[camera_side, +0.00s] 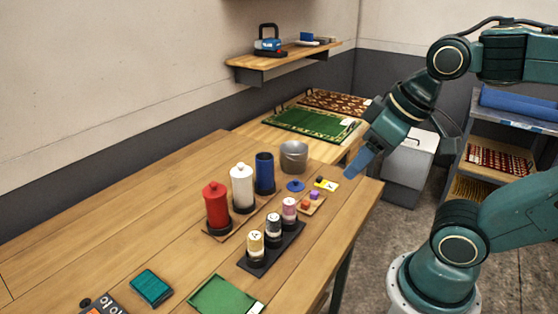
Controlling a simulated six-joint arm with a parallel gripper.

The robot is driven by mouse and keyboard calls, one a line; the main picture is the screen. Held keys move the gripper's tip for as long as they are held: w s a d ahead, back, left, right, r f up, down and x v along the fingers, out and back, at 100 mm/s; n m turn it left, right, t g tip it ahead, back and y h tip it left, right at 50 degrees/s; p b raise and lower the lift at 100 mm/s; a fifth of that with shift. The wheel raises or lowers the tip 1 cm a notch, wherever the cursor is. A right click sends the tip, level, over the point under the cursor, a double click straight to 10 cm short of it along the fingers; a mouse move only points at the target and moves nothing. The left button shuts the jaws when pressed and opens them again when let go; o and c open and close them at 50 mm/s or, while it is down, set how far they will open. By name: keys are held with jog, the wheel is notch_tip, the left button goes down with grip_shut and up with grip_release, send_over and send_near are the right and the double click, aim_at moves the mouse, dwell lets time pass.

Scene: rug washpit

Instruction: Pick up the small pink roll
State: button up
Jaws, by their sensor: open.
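The small pink roll (289,207) stands upright at the far right end of a dark tray (280,254) on the wooden table. A dark grey roll (273,224) and a cream-yellow roll (256,245) stand in line with it on the same tray. My gripper (352,170) is up and to the right of the pink roll, near the table's far right edge, apart from it and pointing down-left. It is open, with nothing seen in it. The gap between its fingers is hard to make out from this side.
Tall red (217,205), white (242,184) and blue (264,171) containers stand close behind the tray. The table's right front strip is mostly clear.

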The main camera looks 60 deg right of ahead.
jog(key=w+d+f+n+g, duration=0.2)
jog(key=w+n+g, duration=0.1)
jog(key=w+n, duration=0.55)
jog(key=n+g, duration=0.2)
jog(key=n, duration=0.5)
send_over(289, 201)
notch_tip(289, 201, down, 7)
jog(key=shift+f, duration=4.25)
jog(key=shift+f, duration=2.6)
